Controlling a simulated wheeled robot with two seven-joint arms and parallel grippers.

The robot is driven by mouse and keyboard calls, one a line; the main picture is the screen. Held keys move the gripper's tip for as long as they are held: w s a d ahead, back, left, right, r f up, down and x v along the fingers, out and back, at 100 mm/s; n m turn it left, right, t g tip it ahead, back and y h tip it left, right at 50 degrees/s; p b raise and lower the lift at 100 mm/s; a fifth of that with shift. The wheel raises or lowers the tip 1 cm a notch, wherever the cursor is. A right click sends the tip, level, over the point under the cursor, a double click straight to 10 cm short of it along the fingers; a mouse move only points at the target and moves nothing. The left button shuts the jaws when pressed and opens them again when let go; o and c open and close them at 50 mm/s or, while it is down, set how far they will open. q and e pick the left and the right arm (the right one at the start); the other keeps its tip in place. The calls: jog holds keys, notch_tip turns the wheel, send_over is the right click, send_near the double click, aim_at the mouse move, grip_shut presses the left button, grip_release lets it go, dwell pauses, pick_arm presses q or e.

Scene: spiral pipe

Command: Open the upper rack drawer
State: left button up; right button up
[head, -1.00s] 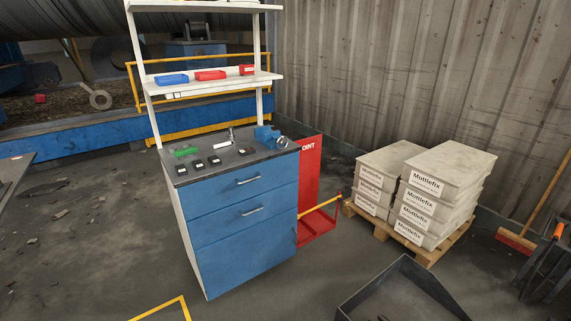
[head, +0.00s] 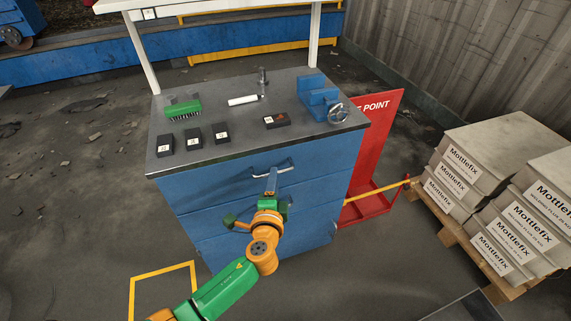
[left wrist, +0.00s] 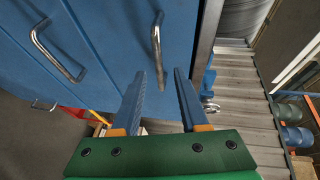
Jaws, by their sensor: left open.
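The blue cabinet's upper drawer (head: 322,158) looks shut, its front flush below the dark worktop. Its metal bar handle (head: 287,168) shows in the left wrist view (left wrist: 156,42) just ahead of my fingers, roughly in line with the gap between them. My left gripper (head: 271,179) is open and empty, close in front of that handle. In the left wrist view my left gripper (left wrist: 159,75) has its two fingers spread apart. A lower drawer's handle (left wrist: 55,48) is at the left there. My right gripper is not in view.
The worktop (head: 240,125) holds a green brush (head: 183,107), several small black boxes and a blue vise (head: 318,98). A red stand (head: 375,145) is right of the cabinet. Stacked Mottlefix boxes (head: 490,160) stand on a pallet at the far right.

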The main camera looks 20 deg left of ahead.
pick_arm(q)
jog(key=x, duration=0.4)
jog(key=shift+w+f+b, duration=0.1)
jog(key=shift+b, duration=0.2)
grip_shut()
dwell(1.1)
